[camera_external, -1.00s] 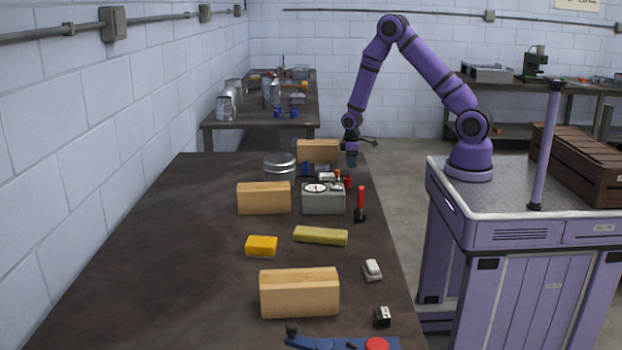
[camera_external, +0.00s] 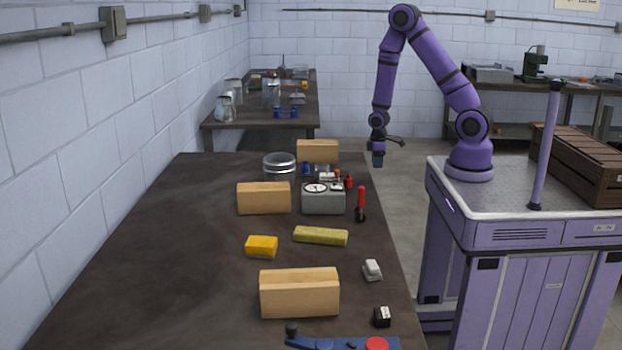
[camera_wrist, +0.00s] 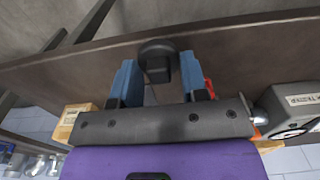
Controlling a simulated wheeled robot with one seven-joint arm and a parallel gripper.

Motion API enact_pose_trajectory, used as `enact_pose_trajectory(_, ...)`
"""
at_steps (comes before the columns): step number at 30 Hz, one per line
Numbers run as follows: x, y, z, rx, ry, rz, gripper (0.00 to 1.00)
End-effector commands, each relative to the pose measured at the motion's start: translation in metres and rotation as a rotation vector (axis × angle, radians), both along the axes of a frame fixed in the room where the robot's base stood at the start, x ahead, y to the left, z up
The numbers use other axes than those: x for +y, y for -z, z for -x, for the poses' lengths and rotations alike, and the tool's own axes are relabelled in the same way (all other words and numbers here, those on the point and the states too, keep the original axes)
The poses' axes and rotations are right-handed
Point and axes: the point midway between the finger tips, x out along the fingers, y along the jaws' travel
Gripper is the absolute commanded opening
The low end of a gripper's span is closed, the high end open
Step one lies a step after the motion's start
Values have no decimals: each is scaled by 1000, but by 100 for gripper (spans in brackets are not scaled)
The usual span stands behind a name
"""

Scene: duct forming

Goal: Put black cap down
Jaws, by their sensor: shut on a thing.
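The black cap (camera_wrist: 159,49) is between the two blue fingers of my gripper (camera_wrist: 158,68) in the wrist view, and the gripper is shut on it. It has a round dark top and a narrower block-like part below. In the external view my gripper (camera_external: 377,160) hangs pointing down, just right of the dark workbench's (camera_external: 190,270) right edge. The cap cannot be made out there. The bench edge also runs behind the cap in the wrist view.
A grey gauge box (camera_external: 323,202), a red-handled tool (camera_external: 361,200), a metal can (camera_external: 279,170) and wooden blocks (camera_external: 264,198) stand near the bench's far end. A yellow-green bar (camera_external: 320,236) lies nearer. The bench's left side is clear.

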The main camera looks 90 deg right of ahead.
Motion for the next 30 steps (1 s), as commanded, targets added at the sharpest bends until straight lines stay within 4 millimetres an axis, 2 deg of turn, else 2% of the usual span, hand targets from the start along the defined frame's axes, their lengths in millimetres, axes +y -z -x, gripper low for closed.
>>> enact_pose_trajectory(9,-1,-59,-1,-6,1,4,18)
enact_pose_trajectory(19,-1,-107,-1,-5,0,4,18)
enact_pose_trajectory(26,29,-103,-36,-1,-133,0,18)
enact_pose_trajectory(30,54,-104,-59,0,-228,0,18)
